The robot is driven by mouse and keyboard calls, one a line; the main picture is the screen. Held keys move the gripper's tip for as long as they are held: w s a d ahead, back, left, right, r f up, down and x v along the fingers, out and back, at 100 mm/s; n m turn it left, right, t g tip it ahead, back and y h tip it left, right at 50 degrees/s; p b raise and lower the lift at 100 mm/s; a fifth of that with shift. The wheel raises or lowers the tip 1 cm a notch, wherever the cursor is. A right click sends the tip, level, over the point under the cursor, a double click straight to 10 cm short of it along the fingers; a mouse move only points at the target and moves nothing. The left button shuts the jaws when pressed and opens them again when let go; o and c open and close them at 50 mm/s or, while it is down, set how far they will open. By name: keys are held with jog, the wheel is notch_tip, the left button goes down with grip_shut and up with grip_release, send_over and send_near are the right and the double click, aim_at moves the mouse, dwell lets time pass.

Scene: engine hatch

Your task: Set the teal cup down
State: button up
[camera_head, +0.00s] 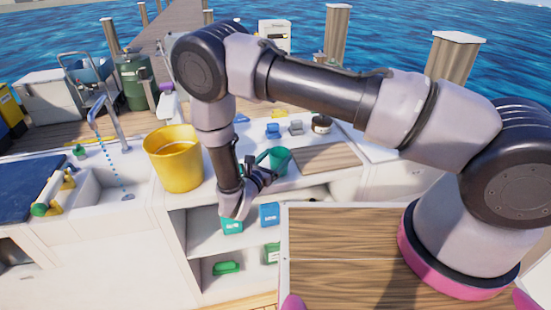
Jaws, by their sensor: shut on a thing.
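The teal cup (280,158) is upright over the white counter, just left of the wooden cutting board. My gripper (268,165) reaches it from the left side and is shut on it. The fingertips are small and partly hidden by the cup and the wrist. I cannot tell whether the cup's base touches the counter (291,182) or hangs a little above it.
A yellow bucket (174,160) stands left of my arm, beside the sink (112,185). The cutting board (328,158) lies right of the cup. Small blue and grey items (296,128) and a dark round pot (321,124) stand behind. Open shelves below hold several containers.

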jog(key=shift+f, duration=0.2)
jog(key=o, duration=1.1)
jog(key=shift+r, duration=0.15)
